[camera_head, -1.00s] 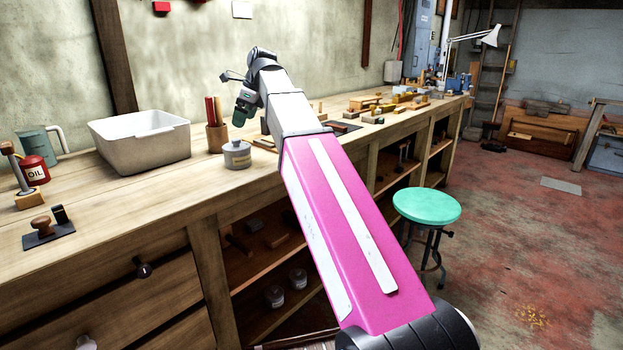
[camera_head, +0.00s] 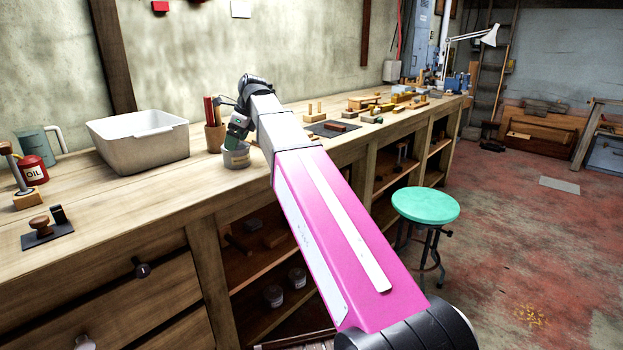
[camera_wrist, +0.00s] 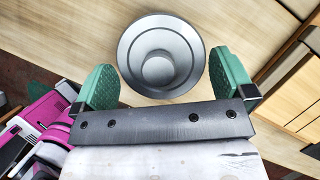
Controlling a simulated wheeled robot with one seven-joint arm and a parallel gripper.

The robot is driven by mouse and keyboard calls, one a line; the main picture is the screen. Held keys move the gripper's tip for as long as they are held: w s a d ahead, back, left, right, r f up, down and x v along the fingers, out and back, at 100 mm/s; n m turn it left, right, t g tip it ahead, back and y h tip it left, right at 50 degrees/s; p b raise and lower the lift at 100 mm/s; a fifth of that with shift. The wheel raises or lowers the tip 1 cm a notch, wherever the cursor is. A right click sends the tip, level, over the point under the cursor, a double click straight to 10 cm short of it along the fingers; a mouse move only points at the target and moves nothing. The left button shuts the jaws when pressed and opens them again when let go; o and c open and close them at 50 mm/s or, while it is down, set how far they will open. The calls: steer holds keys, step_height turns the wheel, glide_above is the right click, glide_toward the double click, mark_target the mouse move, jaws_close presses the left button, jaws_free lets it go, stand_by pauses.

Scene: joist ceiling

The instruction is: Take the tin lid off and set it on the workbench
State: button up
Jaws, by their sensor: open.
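The tin (camera_head: 236,158) is a small pale grey round container with a label, standing on the workbench (camera_head: 110,195) near its front edge. In the wrist view its round grey lid (camera_wrist: 188,44) with a raised knob (camera_wrist: 158,68) fills the upper middle. My gripper (camera_wrist: 164,80) is open, its two green finger pads standing left and right of the lid. In the head view my gripper (camera_head: 238,138) is right above the tin and hides its top.
A white basin (camera_head: 140,150) and a pot of red sticks (camera_head: 214,137) stand close to the left of and behind the tin. A red oil can (camera_head: 33,170) is farther left. Wooden blocks and tools lie to the right. Bare bench top lies in front of the basin.

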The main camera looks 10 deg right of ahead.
steer(key=c, duration=0.8)
steer(key=shift+r, duration=0.45)
jaws_close()
steer(key=shift+r, duration=3.4)
